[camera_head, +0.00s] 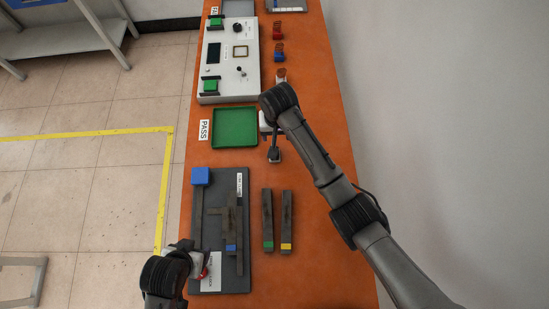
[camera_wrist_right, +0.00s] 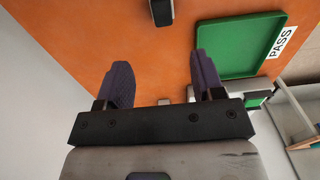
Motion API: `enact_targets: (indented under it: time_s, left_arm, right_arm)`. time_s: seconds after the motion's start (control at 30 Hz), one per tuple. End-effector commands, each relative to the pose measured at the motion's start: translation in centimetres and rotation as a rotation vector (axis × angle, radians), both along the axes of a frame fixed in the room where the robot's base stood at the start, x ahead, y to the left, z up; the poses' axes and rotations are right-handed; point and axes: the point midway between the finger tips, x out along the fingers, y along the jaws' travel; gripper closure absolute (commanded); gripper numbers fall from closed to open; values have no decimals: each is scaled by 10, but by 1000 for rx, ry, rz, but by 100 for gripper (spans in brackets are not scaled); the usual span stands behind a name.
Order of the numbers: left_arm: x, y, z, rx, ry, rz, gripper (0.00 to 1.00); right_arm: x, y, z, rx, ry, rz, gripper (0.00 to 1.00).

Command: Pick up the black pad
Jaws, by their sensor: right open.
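A small dark block with a pale grey end (camera_wrist_right: 161,12) lies on the orange table at the top edge of the right wrist view, partly cut off. It looks like the black pad. In the head view a dark piece (camera_head: 275,156) stands right of the green tray, just below my right wrist.
The green tray (camera_head: 235,146) is empty beside the PASS label. The dark board (camera_head: 209,235) holds several bars. Two bars with green (camera_head: 268,220) and yellow (camera_head: 287,220) ends lie right of it. The white machine (camera_head: 228,85) and small red (camera_head: 278,30) and blue (camera_head: 280,54) pieces stand beyond.

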Motion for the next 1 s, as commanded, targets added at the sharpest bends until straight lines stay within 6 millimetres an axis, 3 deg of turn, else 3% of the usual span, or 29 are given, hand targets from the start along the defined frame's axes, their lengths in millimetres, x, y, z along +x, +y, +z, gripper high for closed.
enact_targets:
  time_s: [0.17,0.5,0.83,1.0]
  left_arm:
    - [1,2,-10,6,-3,-4,32]
    - [1,2,-19,6,-5,-4,32]
    - [2,-1,-22,-5,-5,3,32]
    - [2,-2,-27,-8,-6,4,32]
  right_arm:
    - [7,2,-16,-18,5,-8,38]
    - [7,2,-70,-18,4,-8,38]
    - [6,3,-90,-17,4,-8,38]
    - [1,5,-112,-18,6,-7,38]
